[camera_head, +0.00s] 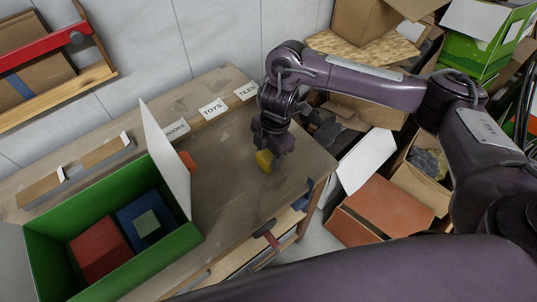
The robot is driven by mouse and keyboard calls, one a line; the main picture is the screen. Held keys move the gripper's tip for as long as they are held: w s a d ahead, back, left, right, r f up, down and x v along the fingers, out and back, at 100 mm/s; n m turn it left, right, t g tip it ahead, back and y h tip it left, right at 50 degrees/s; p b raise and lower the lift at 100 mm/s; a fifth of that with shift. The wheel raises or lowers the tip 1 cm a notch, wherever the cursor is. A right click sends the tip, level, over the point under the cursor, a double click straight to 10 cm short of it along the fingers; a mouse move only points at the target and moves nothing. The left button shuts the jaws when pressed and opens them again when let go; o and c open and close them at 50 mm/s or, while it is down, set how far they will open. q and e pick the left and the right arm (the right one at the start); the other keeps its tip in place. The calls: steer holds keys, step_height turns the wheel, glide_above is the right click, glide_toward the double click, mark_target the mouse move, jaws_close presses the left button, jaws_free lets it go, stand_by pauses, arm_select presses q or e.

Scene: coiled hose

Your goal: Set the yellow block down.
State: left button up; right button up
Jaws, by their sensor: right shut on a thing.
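The yellow block (264,161) is small and sits between the fingers of my right gripper (268,150). The gripper points down over the right part of the wooden table (235,190) and is shut on the block. The fingers hide part of the block. The block is at or just above the tabletop; I cannot tell whether it touches. My left gripper is not in view.
A green box (50,245) with an open white flap (165,150) holds a red block (100,250) and a blue block (150,222) at the left. An orange thing (187,160) lies behind the flap. Labels line the back edge. Cardboard boxes (420,185) crowd the right floor.

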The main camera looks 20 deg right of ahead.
steer(key=shift+f, duration=0.15)
steer(key=o, duration=1)
step_height(320, 180, up, 12)
steer(key=d+p, duration=0.1)
steer(key=p, duration=0.1)
steer(key=shift+w+d, duration=0.3)
steer(key=shift+d, duration=0.05)
